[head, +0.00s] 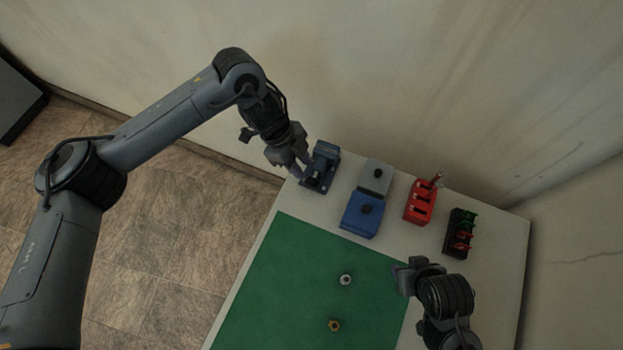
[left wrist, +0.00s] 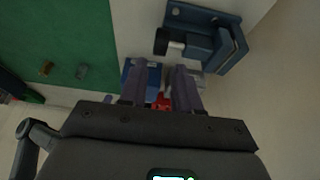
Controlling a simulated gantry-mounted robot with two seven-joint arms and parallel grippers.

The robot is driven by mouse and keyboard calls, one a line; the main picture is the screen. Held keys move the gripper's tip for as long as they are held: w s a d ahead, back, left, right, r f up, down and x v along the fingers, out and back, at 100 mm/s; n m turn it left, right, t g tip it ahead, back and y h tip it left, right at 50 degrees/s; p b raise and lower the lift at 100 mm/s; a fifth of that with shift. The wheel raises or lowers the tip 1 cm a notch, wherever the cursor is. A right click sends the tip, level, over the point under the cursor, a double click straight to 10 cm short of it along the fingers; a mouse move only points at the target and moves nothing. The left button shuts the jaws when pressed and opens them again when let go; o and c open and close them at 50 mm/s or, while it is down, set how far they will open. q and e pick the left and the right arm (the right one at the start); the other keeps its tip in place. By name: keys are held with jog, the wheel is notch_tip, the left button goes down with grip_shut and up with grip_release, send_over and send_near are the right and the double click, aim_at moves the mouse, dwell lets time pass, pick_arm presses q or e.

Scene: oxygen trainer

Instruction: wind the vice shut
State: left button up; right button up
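The dark blue vice (head: 321,170) stands at the back left corner of the table. In the left wrist view the vice (left wrist: 232,50) is at the upper right, with a small block (left wrist: 199,46) between its ends and a dark and pale round part beside it. Whether its jaws touch is unclear. My left gripper (head: 303,170) is just left of the vice in the head view. In the left wrist view its two fingers (left wrist: 160,75) are apart with nothing between them. My right gripper (head: 408,274) is over the mat's right edge; its finger gap is unclear.
A green mat (head: 290,270) holds a silver fitting (head: 346,280) and a brass fitting (head: 334,325). A wall is behind.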

aim_at(312, 181)
pick_arm(q)
jog(key=x, duration=0.7)
jog(key=shift+d+f, duration=0.15)
jog(key=shift+f, duration=0.2)
grip_shut()
